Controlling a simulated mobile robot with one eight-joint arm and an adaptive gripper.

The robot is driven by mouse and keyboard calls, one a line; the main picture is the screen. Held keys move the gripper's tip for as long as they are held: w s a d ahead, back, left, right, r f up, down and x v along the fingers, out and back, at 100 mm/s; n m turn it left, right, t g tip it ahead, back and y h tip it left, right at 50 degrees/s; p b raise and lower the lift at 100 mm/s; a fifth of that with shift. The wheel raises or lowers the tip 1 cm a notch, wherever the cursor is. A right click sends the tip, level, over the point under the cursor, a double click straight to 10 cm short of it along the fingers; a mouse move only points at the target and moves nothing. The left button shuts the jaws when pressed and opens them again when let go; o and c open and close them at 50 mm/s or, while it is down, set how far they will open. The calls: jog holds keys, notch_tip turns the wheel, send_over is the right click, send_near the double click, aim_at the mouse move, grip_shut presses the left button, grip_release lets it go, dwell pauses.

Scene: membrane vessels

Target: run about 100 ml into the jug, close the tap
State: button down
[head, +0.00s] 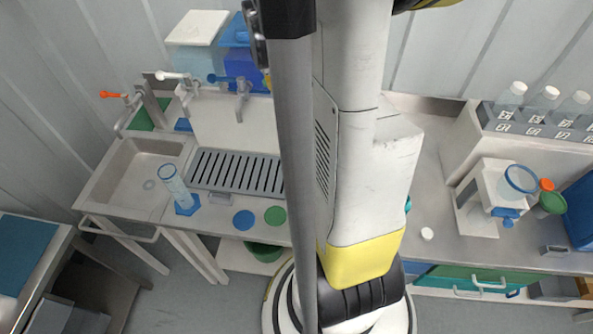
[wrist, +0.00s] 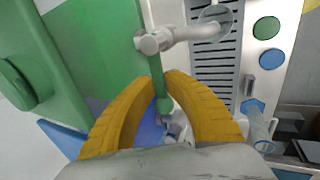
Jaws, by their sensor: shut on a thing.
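In the wrist view my gripper (wrist: 164,80) has its yellow fingers shut around a slim green tap lever (wrist: 163,104). A pale tap body (wrist: 152,42) with a spout reaching right lies just beyond the fingertips. A clear round rim (wrist: 214,14), possibly the jug, shows near the spout end above the slotted drain grate (wrist: 213,70); its fill level cannot be read. A green tank (wrist: 85,35) with a round cap stands at the left. In the head view my arm hides the gripper, this tap and any vessel under it.
A clear measuring cylinder (head: 174,185) on a blue foot stands by the sink (head: 150,172). Blue (head: 244,220) and green (head: 275,215) discs lie in front of the grate. Other taps, one with a blue lever (head: 225,79), stand behind. A white device (head: 485,199) and bottles (head: 512,95) are right.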

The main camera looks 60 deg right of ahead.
jog(key=n, duration=0.2)
jog(key=s+a+n+t, duration=0.1)
jog(key=n+y, duration=0.1)
jog(key=n, duration=0.1)
jog(key=shift+s+a+n+t, duration=0.3)
jog(key=shift+a, duration=0.1)
dwell(7.1)
